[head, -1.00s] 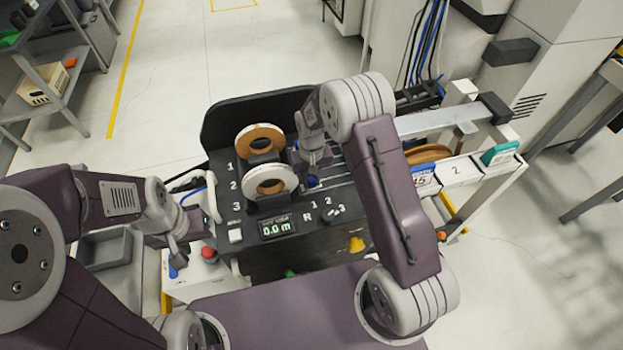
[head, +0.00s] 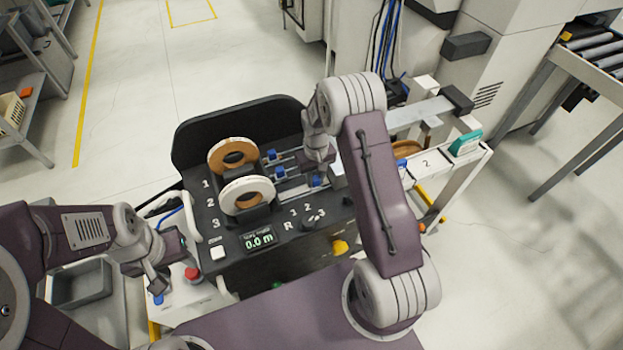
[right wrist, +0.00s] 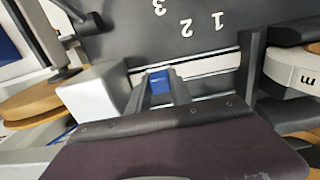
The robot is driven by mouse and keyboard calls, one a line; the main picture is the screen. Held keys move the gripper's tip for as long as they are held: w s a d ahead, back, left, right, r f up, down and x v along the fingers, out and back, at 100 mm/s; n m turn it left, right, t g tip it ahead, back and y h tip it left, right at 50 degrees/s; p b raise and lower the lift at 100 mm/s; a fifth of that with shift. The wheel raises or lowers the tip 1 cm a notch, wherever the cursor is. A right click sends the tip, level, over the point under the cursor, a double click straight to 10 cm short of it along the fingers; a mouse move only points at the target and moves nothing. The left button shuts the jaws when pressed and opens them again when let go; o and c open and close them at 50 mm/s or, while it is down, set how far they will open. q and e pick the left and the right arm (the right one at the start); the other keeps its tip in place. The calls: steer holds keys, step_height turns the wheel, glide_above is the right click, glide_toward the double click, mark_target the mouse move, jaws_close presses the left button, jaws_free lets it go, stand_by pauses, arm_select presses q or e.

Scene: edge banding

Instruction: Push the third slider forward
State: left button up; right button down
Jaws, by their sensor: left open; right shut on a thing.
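On the black panel (head: 270,215), two blue sliders sit at the left ends of their slots, the first (head: 271,155) and the second (head: 280,172). The third blue slider (head: 316,181), in the nearest slot, stands further right than those two. My right gripper (head: 319,173) is shut on the third slider, which shows between its fingers in the right wrist view (right wrist: 160,76). My left gripper (head: 172,264) is open and empty, left of the panel near a red button (head: 192,273).
A brown roll (head: 220,150) and a white roll (head: 235,188) stand on the panel left of the sliders. A display (head: 258,240) reads 0.0 m. A white block (right wrist: 95,95) is close beside my right gripper. A rail (head: 420,117) extends at the right.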

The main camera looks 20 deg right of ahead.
mark_target(316, 178)
steer(key=c, duration=1.4)
jaws_free()
steer(key=shift+w+d+r, duration=0.1)
steer(key=shift+d, duration=0.05)
steer(key=shift+c, duration=0.2)
steer(key=shift+d, duration=0.15)
step_height(316, 178, up, 9)
